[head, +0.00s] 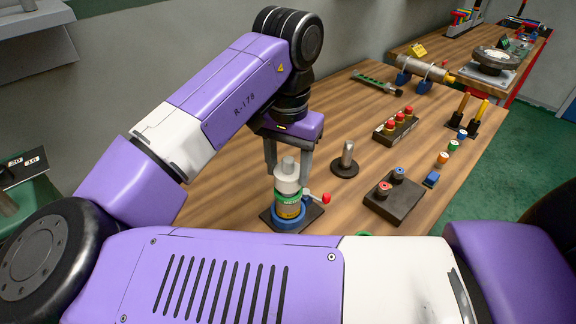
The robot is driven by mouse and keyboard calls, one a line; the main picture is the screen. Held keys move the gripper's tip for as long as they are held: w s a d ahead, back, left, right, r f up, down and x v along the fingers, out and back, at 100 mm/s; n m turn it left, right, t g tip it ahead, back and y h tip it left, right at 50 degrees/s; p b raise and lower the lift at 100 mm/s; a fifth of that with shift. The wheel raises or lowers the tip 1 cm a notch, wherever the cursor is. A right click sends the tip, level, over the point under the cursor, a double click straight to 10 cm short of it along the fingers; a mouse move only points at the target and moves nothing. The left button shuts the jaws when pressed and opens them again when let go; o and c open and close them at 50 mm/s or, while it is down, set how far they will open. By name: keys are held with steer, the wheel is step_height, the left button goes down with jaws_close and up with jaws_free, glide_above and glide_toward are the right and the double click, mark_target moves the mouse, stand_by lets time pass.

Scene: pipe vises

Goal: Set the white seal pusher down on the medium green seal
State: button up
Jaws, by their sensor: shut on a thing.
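My gripper (288,163) points down over the table, its two fingers either side of the narrow top of the white seal pusher (287,184), and it is shut on it. The pusher is upright. Directly under it is a green ring, apparently the medium green seal (287,198), at the top of an olive-yellow pipe piece (289,210). The pusher looks in line with the ring; from this angle I cannot tell whether they touch. The pipe piece stands in a blue vise ring (289,224) on a dark base plate with a red-knobbed lever (326,198).
A metal post on a round base (346,163) stands close to the right. My arm hides the near table.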

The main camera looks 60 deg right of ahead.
steer(key=shift+f+b, duration=0.35)
steer(key=shift+f, duration=0.55)
stand_by(0.8)
